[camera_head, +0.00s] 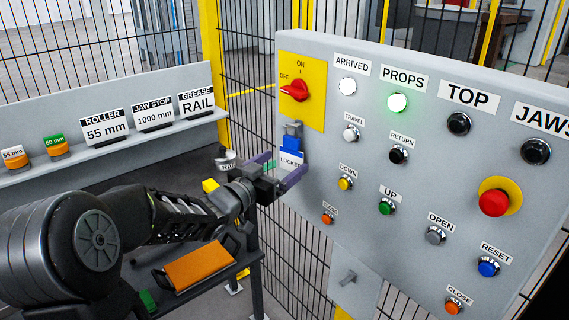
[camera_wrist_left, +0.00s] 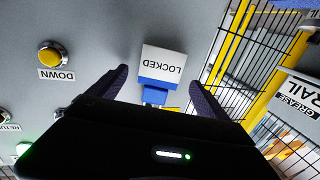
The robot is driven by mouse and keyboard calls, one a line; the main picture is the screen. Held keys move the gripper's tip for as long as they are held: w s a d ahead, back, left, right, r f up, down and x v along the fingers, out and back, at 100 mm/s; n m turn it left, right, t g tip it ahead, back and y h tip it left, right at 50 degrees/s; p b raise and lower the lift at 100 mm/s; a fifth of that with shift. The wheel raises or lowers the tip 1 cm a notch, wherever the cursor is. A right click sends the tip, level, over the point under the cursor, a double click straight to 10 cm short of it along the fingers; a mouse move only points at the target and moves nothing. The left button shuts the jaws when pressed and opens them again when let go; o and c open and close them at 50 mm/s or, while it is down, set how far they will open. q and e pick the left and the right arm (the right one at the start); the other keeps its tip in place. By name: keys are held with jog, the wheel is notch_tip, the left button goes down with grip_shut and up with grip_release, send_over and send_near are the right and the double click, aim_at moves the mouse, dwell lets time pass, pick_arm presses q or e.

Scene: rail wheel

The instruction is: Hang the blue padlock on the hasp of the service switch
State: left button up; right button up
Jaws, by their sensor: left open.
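The service switch is a red knob (camera_head: 295,90) on a yellow plate (camera_head: 316,110), marked ON and OFF. Below the plate, the grey hasp (camera_head: 294,129) sticks out from the panel. The blue padlock (camera_head: 291,142) sits directly under the hasp, upright, with its white LOCKED label (camera_head: 290,160) below. I cannot make out whether its shackle passes through the hasp. My left gripper (camera_head: 281,180) is open just below the padlock. In the left wrist view, the padlock (camera_wrist_left: 157,84) lies between the spread fingers (camera_wrist_left: 155,90), with gaps on both sides.
The grey control panel (camera_head: 370,190) carries several buttons, including a red emergency button (camera_head: 494,202) at right. A shelf (camera_head: 110,150) with labels and small orange parts stands at left. An orange block (camera_head: 200,265) lies on a lower surface. Wire fence stands behind.

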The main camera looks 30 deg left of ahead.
pick_arm(q)
jog(key=s, duration=0.6)
jog(key=shift+b, duration=0.4)
jog(key=shift+s+a, duration=0.1)
